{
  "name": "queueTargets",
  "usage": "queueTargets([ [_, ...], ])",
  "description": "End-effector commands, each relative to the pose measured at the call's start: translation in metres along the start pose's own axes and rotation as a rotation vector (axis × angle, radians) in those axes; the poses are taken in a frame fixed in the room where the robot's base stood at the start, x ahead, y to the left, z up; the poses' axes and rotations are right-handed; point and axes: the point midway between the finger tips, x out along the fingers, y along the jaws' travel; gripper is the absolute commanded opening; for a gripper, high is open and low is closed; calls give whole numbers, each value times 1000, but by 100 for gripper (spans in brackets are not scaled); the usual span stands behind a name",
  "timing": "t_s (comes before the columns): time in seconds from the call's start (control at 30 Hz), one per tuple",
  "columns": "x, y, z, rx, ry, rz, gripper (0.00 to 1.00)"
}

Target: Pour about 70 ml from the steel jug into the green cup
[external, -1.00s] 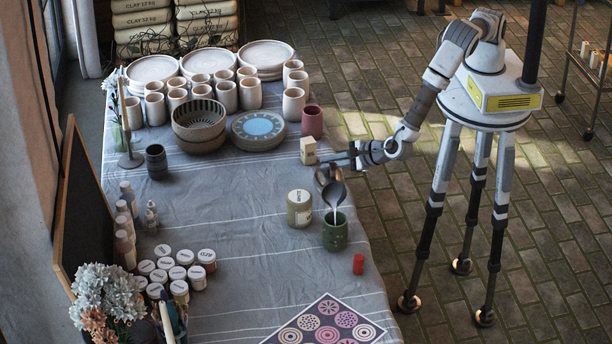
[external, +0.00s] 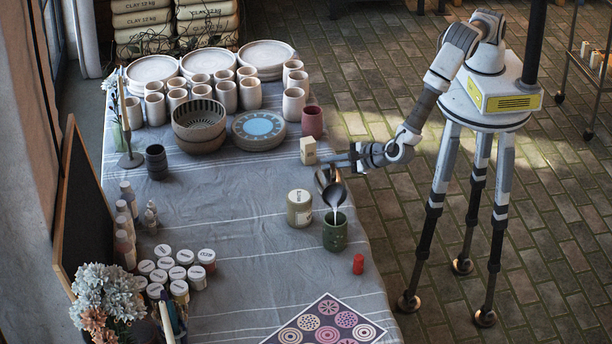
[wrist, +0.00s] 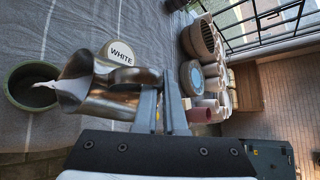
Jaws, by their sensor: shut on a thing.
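My gripper (wrist: 160,108) is shut on the handle of the steel jug (wrist: 118,96), also seen in the external view (external: 326,180). The jug is tilted above the table, its mouth toward the green cup. White liquid runs from its lip in a thin stream into the green cup (external: 335,236). The cup stands upright below the lip, apart from the jug. In the wrist view the cup (wrist: 12,98) shows at the left with white liquid falling into its dark inside. The liquid level is hard to tell.
A lidded jar labelled WHITE (wrist: 120,52) stands close beside the cup; it also shows in the external view (external: 300,209). A pale wooden block (external: 308,150) and a reddish cup (external: 312,121) stand farther back.

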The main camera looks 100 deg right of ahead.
Motion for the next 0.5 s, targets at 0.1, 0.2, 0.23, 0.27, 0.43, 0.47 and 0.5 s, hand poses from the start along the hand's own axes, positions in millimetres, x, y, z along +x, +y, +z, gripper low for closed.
queueTargets([
  [0.1,-1,0,2,-5,-2,-6,0],
  [0.2,-2,1,2,-9,-2,-11,0],
  [0.23,-2,1,3,-11,-2,-12,0],
  [0.27,-2,1,3,-12,-2,-13,0],
  [0.43,-3,0,3,-21,-3,-20,0],
  [0.47,-3,1,4,-22,-3,-21,0],
  [0.5,-3,0,3,-24,-3,-23,0],
])
